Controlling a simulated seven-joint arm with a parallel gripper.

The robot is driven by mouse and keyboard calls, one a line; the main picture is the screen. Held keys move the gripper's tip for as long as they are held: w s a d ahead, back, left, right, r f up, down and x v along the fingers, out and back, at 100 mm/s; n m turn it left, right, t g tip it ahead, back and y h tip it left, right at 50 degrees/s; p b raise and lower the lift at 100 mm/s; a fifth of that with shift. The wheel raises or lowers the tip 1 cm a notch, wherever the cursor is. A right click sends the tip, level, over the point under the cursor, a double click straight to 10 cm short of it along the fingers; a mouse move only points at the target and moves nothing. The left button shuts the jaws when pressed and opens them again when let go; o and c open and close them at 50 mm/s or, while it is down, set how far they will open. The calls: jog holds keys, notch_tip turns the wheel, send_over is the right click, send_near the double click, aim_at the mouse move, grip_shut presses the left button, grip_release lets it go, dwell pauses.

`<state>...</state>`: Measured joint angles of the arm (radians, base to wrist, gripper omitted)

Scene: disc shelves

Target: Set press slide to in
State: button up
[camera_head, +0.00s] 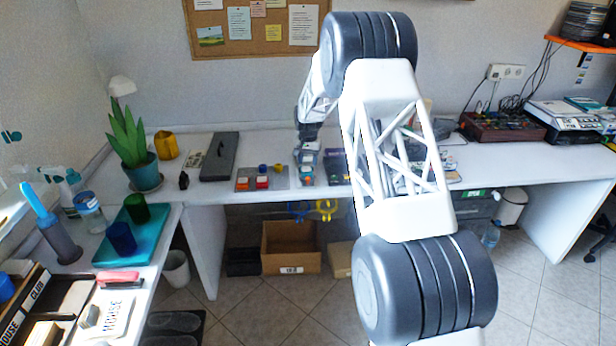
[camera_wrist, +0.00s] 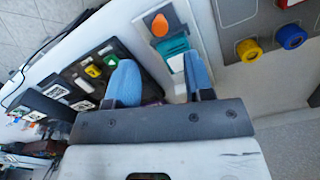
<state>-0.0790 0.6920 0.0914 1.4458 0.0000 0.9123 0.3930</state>
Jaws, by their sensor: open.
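My gripper (camera_wrist: 160,76) is open, with its two blue fingers apart and nothing between them. In the head view its dark end hangs over the back table, just above a small grey panel (camera_head: 298,173). In the wrist view this panel lies beyond the fingers, with an orange knob (camera_wrist: 160,25) and a teal block (camera_wrist: 174,48) on it. The teal block lies just past the gap between the fingertips, apart from them as far as I can see. I cannot tell for sure which part is the press slide, or its position; the gripper hides some of the panel.
A panel with yellow and blue knobs (camera_wrist: 291,37) is at the right in the wrist view. A dark panel with green and yellow parts (camera_wrist: 92,70) is at the left. In the head view, a dark grey box (camera_head: 220,157) and potted plant (camera_head: 130,145) stand further left.

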aim_at(308, 177)
jog(key=shift+f, duration=0.1)
jog(key=shift+f, duration=3.8)
grip_shut()
